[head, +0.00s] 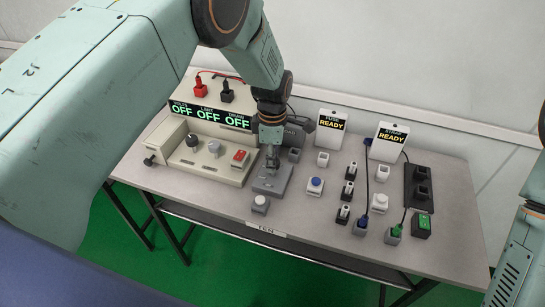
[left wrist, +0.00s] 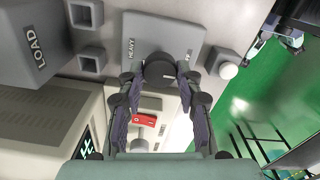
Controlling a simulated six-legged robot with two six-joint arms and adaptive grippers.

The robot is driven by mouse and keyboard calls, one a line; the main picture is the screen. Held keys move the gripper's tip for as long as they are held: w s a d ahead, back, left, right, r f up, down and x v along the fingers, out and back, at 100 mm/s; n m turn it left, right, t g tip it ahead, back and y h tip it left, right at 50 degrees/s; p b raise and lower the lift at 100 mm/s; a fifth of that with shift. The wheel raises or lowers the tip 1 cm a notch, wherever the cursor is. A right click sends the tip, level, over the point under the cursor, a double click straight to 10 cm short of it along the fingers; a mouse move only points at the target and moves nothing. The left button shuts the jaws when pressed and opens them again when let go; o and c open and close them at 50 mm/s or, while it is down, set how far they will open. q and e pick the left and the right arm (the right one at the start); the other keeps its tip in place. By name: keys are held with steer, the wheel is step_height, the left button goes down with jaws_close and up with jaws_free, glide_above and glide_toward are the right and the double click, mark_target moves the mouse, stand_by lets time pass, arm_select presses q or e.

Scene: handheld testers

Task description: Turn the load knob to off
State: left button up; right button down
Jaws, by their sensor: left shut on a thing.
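The load knob (left wrist: 160,68) is a dark round knob on a grey plate (left wrist: 143,28) in the left wrist view. The plate carries the word HEAVY on one side and a word I cannot read on the other. My left gripper (left wrist: 158,88) has a finger on each side of the knob and is shut on it. In the head view my left gripper (head: 272,158) reaches down onto the grey plate (head: 268,188) and hides most of the knob. The knob's pointer direction cannot be made out. A grey box marked LOAD (left wrist: 35,50) stands beside the plate. My right gripper is out of view.
A beige tester (head: 205,160) with knobs, a red switch (head: 240,155) and displays reading OFF stands to the left. A white button (head: 260,203) sits in front of the plate. Several small switches, plugs and two READY signs (head: 331,122) fill the right of the table.

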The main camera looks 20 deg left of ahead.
arm_select(q)
steer(key=o, duration=1.2)
steer(key=shift+c, duration=0.2)
step_height(320, 180, up, 12)
